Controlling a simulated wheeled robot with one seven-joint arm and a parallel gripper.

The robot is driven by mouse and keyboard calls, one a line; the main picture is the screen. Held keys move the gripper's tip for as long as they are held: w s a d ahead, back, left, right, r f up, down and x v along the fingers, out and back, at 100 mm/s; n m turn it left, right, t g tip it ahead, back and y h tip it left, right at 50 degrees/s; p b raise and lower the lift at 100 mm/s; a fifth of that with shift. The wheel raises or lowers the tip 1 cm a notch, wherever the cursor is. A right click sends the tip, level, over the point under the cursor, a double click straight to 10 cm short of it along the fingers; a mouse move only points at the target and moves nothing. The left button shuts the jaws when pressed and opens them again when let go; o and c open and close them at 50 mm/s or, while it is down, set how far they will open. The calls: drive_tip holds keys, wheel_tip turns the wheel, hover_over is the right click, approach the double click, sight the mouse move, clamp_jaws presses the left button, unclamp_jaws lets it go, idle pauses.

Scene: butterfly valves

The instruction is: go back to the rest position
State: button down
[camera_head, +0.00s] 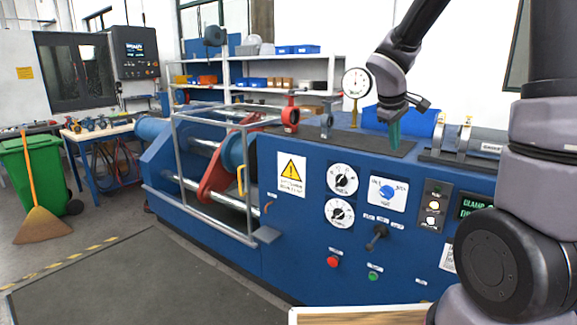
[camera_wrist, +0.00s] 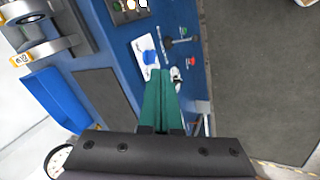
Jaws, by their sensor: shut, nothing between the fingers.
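My gripper (camera_head: 393,140) hangs with its teal fingers pointing down over the top of the blue machine (camera_head: 300,245). In the wrist view the two fingers (camera_wrist: 158,75) lie against each other with nothing between them. A red butterfly valve (camera_head: 290,116) and a grey one (camera_head: 326,121) stand on the dark mat (camera_head: 375,145) left of my gripper. My gripper is apart from both. A dial gauge (camera_head: 356,83) on a brass stem stands just left of my wrist. Whether the fingertips clear the machine top is hard to tell.
The front panel has dials (camera_head: 341,180), a blue selector (camera_head: 386,193), a black lever (camera_head: 376,236) and red and green buttons. A blue bin (camera_wrist: 52,98) stands behind my gripper. Clamp fittings (camera_head: 463,138) stand to the right. A grey guard frame (camera_head: 210,180) is at left.

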drive_tip(key=s+a+r+m+t+y, duration=0.1)
drive_tip(key=s+r+m, duration=0.4)
drive_tip(key=s, duration=0.6)
drive_tip(key=s+a+r+m+t+y, duration=0.1)
drive_tip(key=s+a+r+m+y, duration=0.2)
drive_tip(key=s+r, duration=0.4)
drive_tip(key=s+m+y, duration=0.1)
drive_tip(key=s+m, duration=0.1)
drive_tip(key=s, duration=0.2)
drive_tip(key=shift+a+r+m+t+y, duration=0.15)
drive_tip(key=shift+a+m+t+y, duration=0.15)
drive_tip(key=shift+t+y, duration=0.1)
drive_tip(key=shift+d, duration=0.1)
